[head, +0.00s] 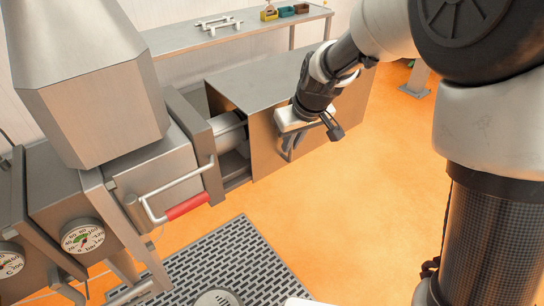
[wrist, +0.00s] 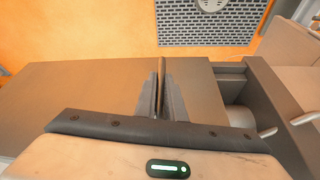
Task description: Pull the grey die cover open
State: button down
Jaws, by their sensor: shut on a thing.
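The grey die cover (head: 262,80) is a box-like metal hood with a flat top and a brownish front face, in the middle of the head view. It fills the centre left of the wrist view (wrist: 75,95). A gap shows between its left end and the machine's end plate (head: 203,150), with a round metal part (head: 228,128) inside. My gripper (head: 288,150) is at the cover's front face. In the wrist view its fingers (wrist: 162,92) are shut on a thin brownish upright part of the cover, likely its handle. The fingertip contact is partly hidden.
A red-gripped handle (head: 188,207) sticks out from the machine at left, near a dial gauge (head: 82,238). A floor grate (head: 215,262) lies in front. A bench (head: 225,35) with small bins stands behind. The orange floor (head: 330,225) right of the grate is clear.

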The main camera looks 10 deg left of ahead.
aim_at(346, 114)
jog(key=w+d, duration=0.4)
jog(key=w, duration=0.1)
jog(key=w+d, duration=1)
jog(key=w, duration=0.1)
jog(key=shift+a, duration=0.1)
jog(key=c, duration=1.8)
grip_release()
jog(key=shift+c, duration=0.2)
jog(key=v, duration=1.7)
jog(key=shift+s+r+p, duration=0.15)
jog(key=shift+s+p, duration=0.05)
jog(key=shift+p, duration=0.15)
